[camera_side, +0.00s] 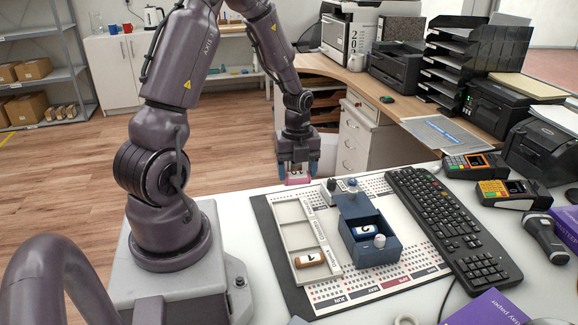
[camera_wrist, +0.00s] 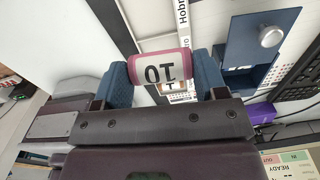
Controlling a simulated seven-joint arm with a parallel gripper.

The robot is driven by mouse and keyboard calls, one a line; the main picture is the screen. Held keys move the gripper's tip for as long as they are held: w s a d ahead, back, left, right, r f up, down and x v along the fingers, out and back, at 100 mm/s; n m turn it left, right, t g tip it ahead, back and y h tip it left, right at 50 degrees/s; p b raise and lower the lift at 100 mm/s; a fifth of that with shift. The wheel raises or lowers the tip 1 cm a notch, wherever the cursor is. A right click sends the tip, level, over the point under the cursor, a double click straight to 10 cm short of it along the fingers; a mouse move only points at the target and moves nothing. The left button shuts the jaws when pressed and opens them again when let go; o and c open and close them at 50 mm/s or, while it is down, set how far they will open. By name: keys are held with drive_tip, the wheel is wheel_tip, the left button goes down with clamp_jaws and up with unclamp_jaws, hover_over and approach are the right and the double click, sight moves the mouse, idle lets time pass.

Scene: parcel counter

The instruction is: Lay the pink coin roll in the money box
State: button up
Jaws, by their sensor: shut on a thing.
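My gripper (camera_side: 297,172) is shut on the pink coin roll (camera_side: 298,181) and holds it above the far left end of the counter mat. In the wrist view the roll (camera_wrist: 160,68) lies crosswise between the blue fingertips (camera_wrist: 164,76), its white label reading 10. The blue money box (camera_side: 378,254) stands to the right and nearer the side camera, apart from my gripper. A dark blue roll with a white label (camera_side: 366,231) shows inside its open part. A blue panel with a pale round knob (camera_wrist: 262,48) shows in the wrist view.
A pale divided tray (camera_side: 288,240) left of the box holds a brown coin roll (camera_side: 309,259); its other compartments look empty. Small upright items (camera_side: 330,187) stand behind the box.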

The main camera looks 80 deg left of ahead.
drive_tip(key=w+d+m, duration=0.1)
drive_tip(key=w+d, duration=0.3)
drive_tip(key=w+d+m, duration=0.1)
drive_tip(key=w+d, duration=0.3)
drive_tip(key=shift+w+d+r+m, duration=0.1)
drive_tip(key=shift+d+r+m, duration=0.05)
drive_tip(key=shift+d+m, duration=0.2)
drive_tip(key=shift+w+d+n, duration=1.45)
drive_tip(key=shift+w+d, duration=0.9)
drive_tip(key=shift+d, duration=0.95)
drive_tip(key=shift+f, duration=2.6)
drive_tip(key=o, duration=1.2)
